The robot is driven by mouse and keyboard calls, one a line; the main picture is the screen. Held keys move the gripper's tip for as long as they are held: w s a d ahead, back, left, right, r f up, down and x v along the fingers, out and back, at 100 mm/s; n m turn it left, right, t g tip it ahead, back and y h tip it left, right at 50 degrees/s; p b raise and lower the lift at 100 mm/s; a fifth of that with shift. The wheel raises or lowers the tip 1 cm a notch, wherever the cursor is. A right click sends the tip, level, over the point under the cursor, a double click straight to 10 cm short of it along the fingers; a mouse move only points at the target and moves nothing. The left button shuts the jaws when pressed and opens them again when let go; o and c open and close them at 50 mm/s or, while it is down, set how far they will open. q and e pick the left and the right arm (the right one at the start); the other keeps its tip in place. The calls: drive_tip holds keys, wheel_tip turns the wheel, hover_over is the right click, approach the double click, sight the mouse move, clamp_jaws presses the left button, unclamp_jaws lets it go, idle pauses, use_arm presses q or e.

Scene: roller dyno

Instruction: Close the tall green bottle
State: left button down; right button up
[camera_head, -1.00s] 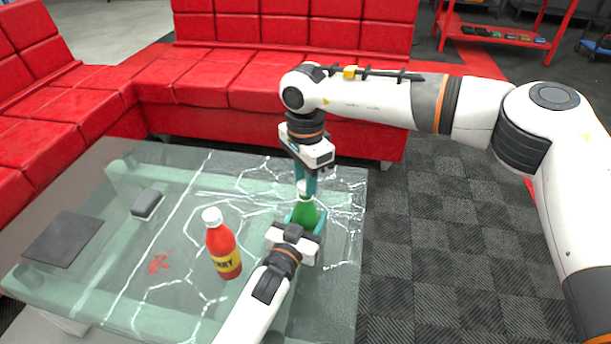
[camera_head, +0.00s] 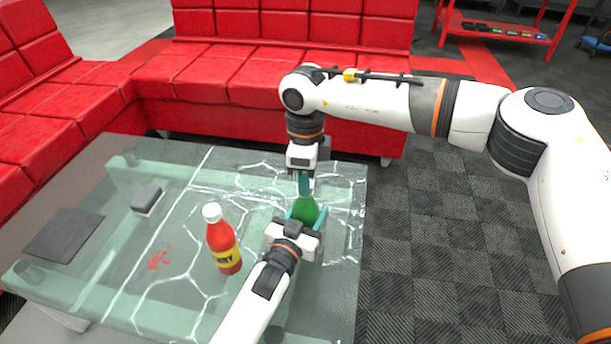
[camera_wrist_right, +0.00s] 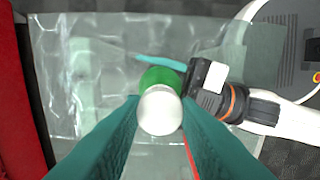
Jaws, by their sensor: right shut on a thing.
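The tall green bottle (camera_head: 305,209) stands upright near the right edge of the glass table. My left gripper (camera_head: 305,216) comes in from the front, its teal fingers on either side of the bottle body and seemingly against it. My right gripper (camera_head: 305,184) points straight down over the bottle, its fingers shut on a white cap. In the right wrist view the white cap (camera_wrist_right: 160,110) sits between the fingertips, with the green bottle (camera_wrist_right: 162,77) directly below it. Whether the cap touches the bottle's neck is hidden.
A red bottle (camera_head: 222,242) with a white cap stands upright left of my left arm. A dark eraser-like block (camera_head: 147,199) and a dark flat mat (camera_head: 64,236) lie on the glass table (camera_head: 185,290). A red sofa (camera_head: 215,82) borders the table's far side.

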drive_tip(key=m, duration=0.6)
drive_tip(key=shift+m, duration=0.3)
drive_tip(key=m, duration=1.4)
drive_tip(key=shift+m, duration=0.3)
drive_tip(key=m, duration=1.5)
drive_tip(key=o, duration=0.9)
